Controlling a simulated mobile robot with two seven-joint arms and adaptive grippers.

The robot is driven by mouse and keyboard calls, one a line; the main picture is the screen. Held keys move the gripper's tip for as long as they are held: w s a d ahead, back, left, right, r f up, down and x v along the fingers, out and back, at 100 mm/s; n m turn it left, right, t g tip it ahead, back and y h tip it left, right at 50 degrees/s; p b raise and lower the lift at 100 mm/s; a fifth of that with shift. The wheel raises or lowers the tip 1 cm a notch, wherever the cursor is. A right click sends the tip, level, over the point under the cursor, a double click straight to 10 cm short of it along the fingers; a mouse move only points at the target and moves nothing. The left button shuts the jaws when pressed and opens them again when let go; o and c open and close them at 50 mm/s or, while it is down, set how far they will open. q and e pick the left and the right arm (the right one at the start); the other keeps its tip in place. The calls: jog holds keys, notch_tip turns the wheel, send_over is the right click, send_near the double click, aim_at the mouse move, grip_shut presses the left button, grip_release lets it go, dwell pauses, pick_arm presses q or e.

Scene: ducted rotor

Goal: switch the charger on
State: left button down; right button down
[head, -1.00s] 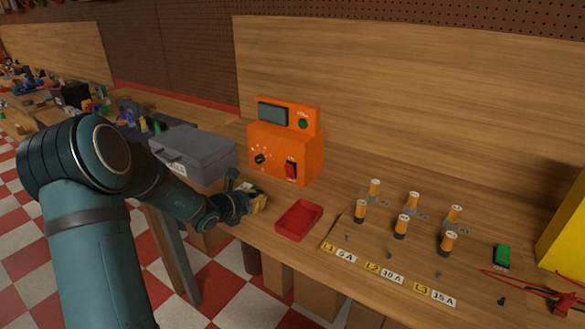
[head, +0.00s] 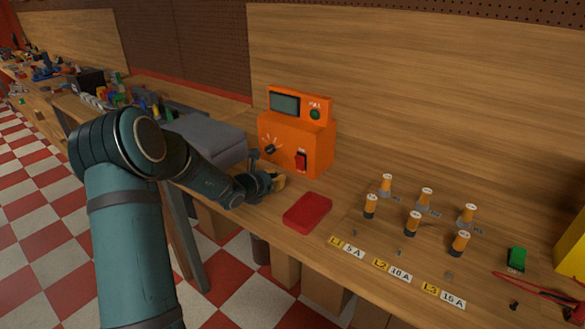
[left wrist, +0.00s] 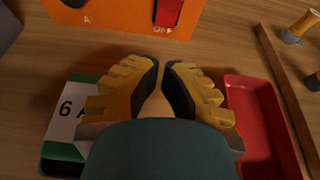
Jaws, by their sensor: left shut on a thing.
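The orange charger (head: 285,145) stands on the bench, with a display, a green button, a dial and a red switch (head: 301,160) low on its front. In the left wrist view the red switch (left wrist: 168,12) is cut by the top edge, with OFF printed below it. My left gripper (head: 280,183) is low in front of the charger, apart from it. In the left wrist view its yellow-backed fingers (left wrist: 161,68) are drawn together just below the switch. What they hold I cannot make out. My right gripper is not in view.
A red tray (head: 307,211) lies right of my left gripper. A green and white item marked 6 A (left wrist: 71,112) lies left of the fingers. A grey case (head: 208,138) stands left of the charger. Several orange cylinders (head: 413,223) stand on the right.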

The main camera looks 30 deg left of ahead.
aim_at(298, 162)
pick_arm(q)
jog(key=x, duration=0.5)
jog(key=shift+w+d+f, duration=0.1)
jog(key=shift+w+f, duration=0.05)
jog(key=shift+w, duration=0.05)
jog(key=shift+w+r, duration=0.65)
jog(key=shift+w, duration=0.35)
jog(key=shift+w+d+r, duration=0.1)
jog(key=shift+w+r, duration=0.2)
jog(key=shift+w, duration=0.4)
jog(key=g+p, duration=0.1)
jog(key=p, duration=0.3)
jog(key=w+r+g+p, duration=0.1)
jog(key=p, duration=0.4)
jog(key=shift+r, duration=0.25)
jog(key=shift+s+f+b, duration=0.1)
jog(key=shift+f+b, duration=0.2)
jog(key=shift+b, duration=0.2)
jog(key=shift+r, duration=0.1)
